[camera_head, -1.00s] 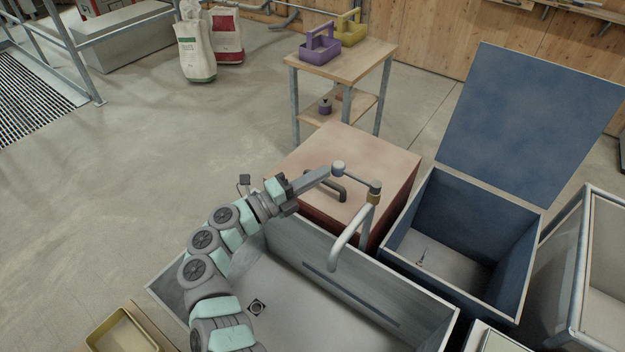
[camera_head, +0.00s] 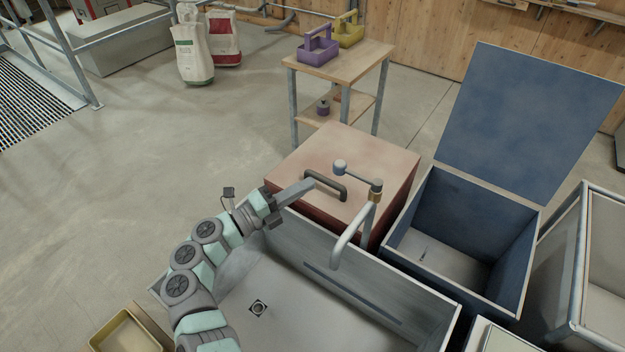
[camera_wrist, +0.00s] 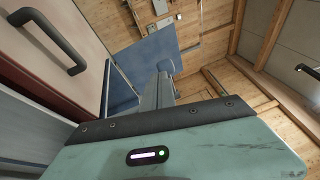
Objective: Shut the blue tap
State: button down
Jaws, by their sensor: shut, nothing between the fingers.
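The tap stands at the back edge of the grey trough (camera_head: 420,312), with a curved grey spout (camera_head: 345,245) and a brass-coloured collar. From its top a short lever arm runs left to a blue-grey knob (camera_head: 340,167). My gripper (camera_head: 312,183) is shut and empty. Its tip is left of the knob and slightly lower in the head view, with a visible gap between them. In the wrist view my shut fingers (camera_wrist: 160,90) point away from the camera; whether the tap shows beyond them I cannot tell.
A red box with a pale lid (camera_head: 370,150) and dark handle (camera_head: 325,186) lies behind the trough. A blue bin (camera_head: 470,205) with raised lid stands right. A wooden stand (camera_head: 350,65) carries purple and yellow caddies. Open floor lies left.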

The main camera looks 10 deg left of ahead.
jog(key=a+b, duration=0.1)
jog(key=a, duration=0.7)
jog(key=shift+a+f+b, duration=0.3)
jog(key=shift+a+f, duration=0.1)
jog(key=shift+f, duration=0.05)
jog(key=shift+s, duration=0.1)
